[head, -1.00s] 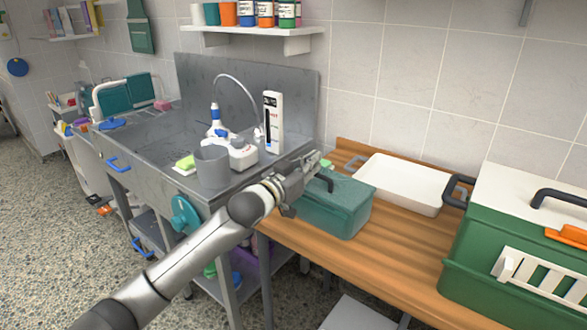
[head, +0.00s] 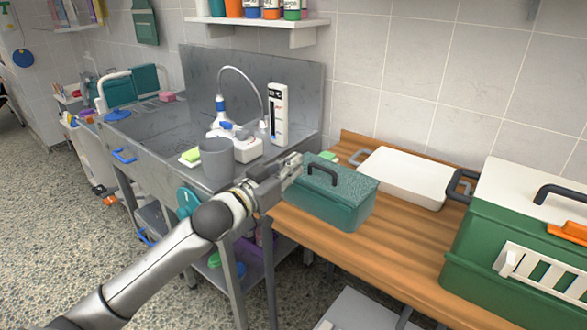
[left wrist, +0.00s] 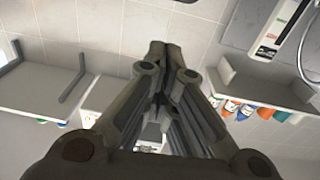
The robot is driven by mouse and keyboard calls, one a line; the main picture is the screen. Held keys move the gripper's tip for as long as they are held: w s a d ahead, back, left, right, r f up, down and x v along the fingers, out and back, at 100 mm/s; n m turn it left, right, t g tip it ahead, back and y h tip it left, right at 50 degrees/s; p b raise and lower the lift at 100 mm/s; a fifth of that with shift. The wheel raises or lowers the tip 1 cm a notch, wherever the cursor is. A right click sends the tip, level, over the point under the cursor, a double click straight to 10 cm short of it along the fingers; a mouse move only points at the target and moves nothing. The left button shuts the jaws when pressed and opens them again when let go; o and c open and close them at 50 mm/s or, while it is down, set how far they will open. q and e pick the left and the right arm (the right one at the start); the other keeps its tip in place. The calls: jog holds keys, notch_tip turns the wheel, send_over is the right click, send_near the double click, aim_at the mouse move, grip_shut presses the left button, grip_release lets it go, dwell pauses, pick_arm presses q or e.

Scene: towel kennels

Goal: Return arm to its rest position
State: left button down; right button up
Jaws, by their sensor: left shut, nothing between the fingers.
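My left arm comes in from the lower left in the head view. Its gripper (head: 292,161) is at the left edge of the teal lidded box (head: 335,197), near the sink's right end. In the left wrist view the left gripper's fingers (left wrist: 164,50) are together with nothing between them. The teal box stands closed on the wooden counter, its dark handle on top. Whether the fingertips touch the box cannot be told. My right gripper is not in view.
A metal sink unit (head: 160,135) holds a grey cup (head: 215,160), a spray bottle (head: 221,112) and a white upright box (head: 279,114). A white tray (head: 405,178) and a green pet carrier (head: 470,245) stand on the wooden counter (head: 400,240). A shelf (head: 275,23) hangs above.

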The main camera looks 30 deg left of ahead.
pick_arm(q)
jog(key=shift+s, duration=0.15)
jog(key=s+d+f+g+y, duration=0.1)
jog(key=s+d+f+g, duration=0.3)
jog(key=f, duration=0.6)
jog(key=s+d+f+g+y, duration=0.1)
jog(key=s+d+f+g, duration=0.1)
jog(key=s+f, duration=0.6)
jog(key=s+d+f+g+y, duration=0.1)
jog(key=s+d+f+g, duration=0.25)
jog(key=s+f, duration=0.45)
jog(key=s+d+f+g, duration=0.3)
jog(key=s+f+g, duration=0.2)
jog(key=s, duration=0.7)
notch_tip(320, 180, down, 25)
jog(key=s+g, duration=0.2)
jog(key=s, duration=0.1)
jog(key=s+a+f+p, duration=0.1)
jog(key=s+a+f, duration=0.2)
jog(key=s+f, duration=1.2)
jog(key=shift+s+f+m+g, duration=0.3)
jog(key=shift+s+g, duration=0.05)
jog(key=shift+s, duration=0.3)
